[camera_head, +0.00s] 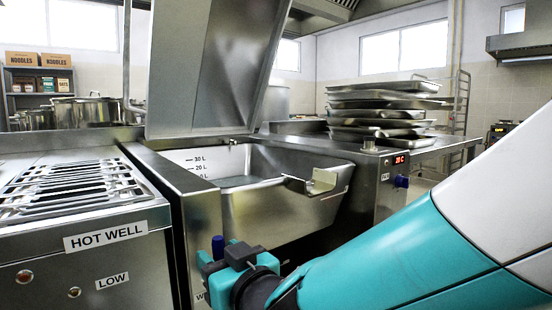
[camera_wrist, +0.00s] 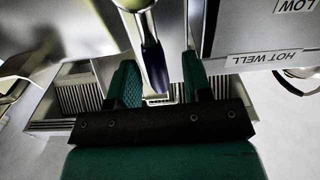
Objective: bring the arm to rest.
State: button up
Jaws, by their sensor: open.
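My gripper (camera_head: 228,258) is at the bottom middle of the head view, in front of the tilting pan's front. In the wrist view my gripper (camera_wrist: 158,64) has its two green fingers apart. A dark blue handle (camera_wrist: 154,68) on a metal stem lies between the fingers in that view, with gaps on both sides. A blue handle end (camera_head: 218,246) also shows beside the fingers in the head view. My arm reaches in from the lower right. The lower part of the pan's front is hidden behind my arm.
The steel pan (camera_head: 270,210) has its lid (camera_head: 215,70) raised. The hot well unit (camera_head: 100,262) stands close on the left. Several stacked trays (camera_head: 385,105) sit on the counter behind at right. A blue knob (camera_head: 401,181) juts from the right panel.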

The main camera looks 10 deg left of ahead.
jog(key=b+v, duration=0.3)
jog(key=v, duration=0.1)
jog(key=shift+s+d+f, duration=0.1)
jog(key=shift+s+d, duration=0.15)
jog(key=shift+d, duration=0.05)
jog(key=shift+s+d+b, duration=0.35)
jog(key=shift+s+d, duration=0.05)
jog(key=shift+d, duration=0.1)
jog(key=w+d+f+m+g+h, duration=0.1)
jog(key=w+d+f+m+h, duration=0.2)
jog(key=d, duration=0.6)
jog(key=s+d+f+m+g+h, duration=0.1)
jog(key=s+d+f+g+h, duration=0.15)
jog(key=d, duration=0.25)
jog(key=s+d+f+g+h, duration=0.1)
jog(key=s+d+g+h, duration=0.15)
jog(key=d, duration=0.35)
jog(key=s+d+g+h, duration=0.1)
jog(key=s+d+g, duration=0.6)
jog(key=s, duration=0.4)
notch_tip(320, 180, up, 38)
jog(key=t+p, duration=0.1)
jog(key=p, duration=3.7)
jog(key=shift+s+d+n, duration=0.25)
jog(key=shift+d+n, duration=0.15)
jog(key=shift+d, duration=0.05)
